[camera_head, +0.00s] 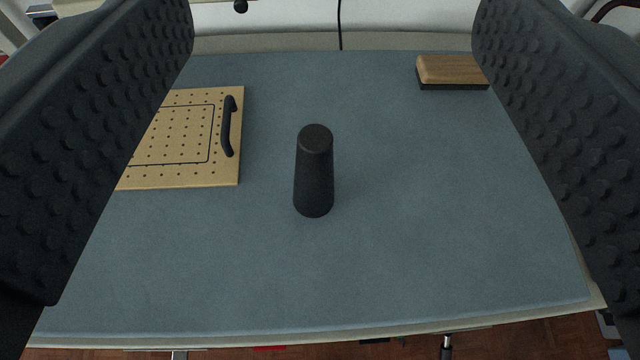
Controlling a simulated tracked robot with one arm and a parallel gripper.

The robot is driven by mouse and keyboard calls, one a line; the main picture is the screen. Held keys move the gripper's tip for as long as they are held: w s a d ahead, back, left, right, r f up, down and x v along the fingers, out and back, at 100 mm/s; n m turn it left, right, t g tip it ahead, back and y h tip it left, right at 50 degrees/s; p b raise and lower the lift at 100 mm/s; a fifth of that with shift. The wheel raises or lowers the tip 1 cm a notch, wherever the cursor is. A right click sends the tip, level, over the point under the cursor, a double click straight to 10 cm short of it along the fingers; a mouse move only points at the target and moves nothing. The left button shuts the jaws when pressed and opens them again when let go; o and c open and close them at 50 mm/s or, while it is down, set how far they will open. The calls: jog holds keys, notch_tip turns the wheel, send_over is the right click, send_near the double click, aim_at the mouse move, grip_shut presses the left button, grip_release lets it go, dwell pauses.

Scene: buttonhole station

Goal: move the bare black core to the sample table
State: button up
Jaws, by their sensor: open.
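The bare black core (313,172) is a dark, slightly tapered cylinder. It stands upright near the middle of a table with a blue-grey top (420,250). My gripper (335,160) is open, with its two studded dark fingers at the left and right edges of the view. The core shows between the fingers in the picture, well apart from both, and nothing is held. I cannot tell from this view whether this table is the sample table.
A perforated tan board (190,175) with a black handle (229,127) lies at the left, partly behind my left finger. A wooden block with a dark base (452,71) lies at the back right. The tabletop around the core is clear. The table's front edge shows below.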

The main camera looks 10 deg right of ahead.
jog(key=y+b, duration=0.1)
jog(key=b, duration=0.3)
send_near(316, 184)
jog(key=shift+n+g, duration=0.3)
jog(key=shift+g, duration=0.1)
jog(key=shift+w+r+p+x, duration=0.1)
jog(key=shift+r+p+x, duration=0.15)
jog(key=shift+p+x, duration=0.75)
jog(key=shift+w+r+p+x, duration=0.1)
jog(key=shift+r+p+x, duration=0.3)
jog(key=shift+x, duration=1)
jog(key=shift+r+p+x, duration=0.1)
jog(key=shift+p+x, duration=0.75)
jog(key=shift+x, duration=0.35)
jog(key=x, duration=0.3)
jog(key=shift+w+f, duration=0.25)
jog(key=shift+f, duration=0.25)
jog(key=shift+x, duration=0.8)
jog(key=shift+a+r, duration=0.1)
jog(key=shift+r, duration=0.05)
jog(key=c, duration=1.1)
jog(key=shift+r, duration=0.1)
